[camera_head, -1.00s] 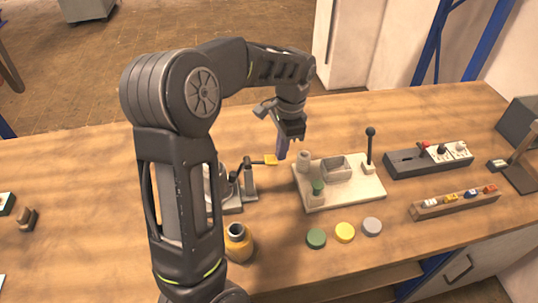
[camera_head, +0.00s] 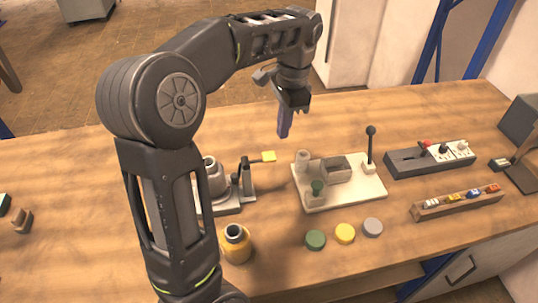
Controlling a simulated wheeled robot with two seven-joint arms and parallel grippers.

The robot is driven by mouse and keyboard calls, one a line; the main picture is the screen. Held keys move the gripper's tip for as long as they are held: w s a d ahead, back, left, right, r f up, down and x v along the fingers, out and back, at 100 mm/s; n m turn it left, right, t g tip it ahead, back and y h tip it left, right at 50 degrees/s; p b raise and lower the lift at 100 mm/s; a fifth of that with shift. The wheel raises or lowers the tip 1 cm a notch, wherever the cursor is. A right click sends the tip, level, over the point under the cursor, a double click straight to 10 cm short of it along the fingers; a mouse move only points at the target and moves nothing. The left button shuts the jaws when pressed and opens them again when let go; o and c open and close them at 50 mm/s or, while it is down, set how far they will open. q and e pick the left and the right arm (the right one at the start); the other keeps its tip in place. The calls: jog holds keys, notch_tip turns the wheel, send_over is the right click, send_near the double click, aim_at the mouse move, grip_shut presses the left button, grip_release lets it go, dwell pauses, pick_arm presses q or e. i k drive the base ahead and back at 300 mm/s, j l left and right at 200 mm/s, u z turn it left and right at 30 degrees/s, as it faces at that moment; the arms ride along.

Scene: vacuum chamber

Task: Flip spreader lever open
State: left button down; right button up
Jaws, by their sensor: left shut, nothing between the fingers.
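A grey device (camera_head: 222,203) stands on the table just right of my left forearm and is partly hidden by it. A second lever with a black ball knob (camera_head: 370,131) stands upright on a white plate (camera_head: 345,195). I cannot tell by looks which is the spreader lever. My left gripper (camera_head: 284,128), with a purple finger, is shut and empty. It hangs above and behind the yellow tab, apart from it. My right gripper is not in view.
A brass-coloured jar (camera_head: 237,245) stands in front of the grey device. Green, yellow (camera_head: 345,233) and grey discs lie in front of the plate. A black switch box (camera_head: 430,158) and a wooden rack (camera_head: 457,203) are at right. The back of the table is mostly clear.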

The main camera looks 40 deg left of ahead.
aim_at(371, 130)
jog(key=k+l, duration=0.8)
jog(key=l, duration=0.15)
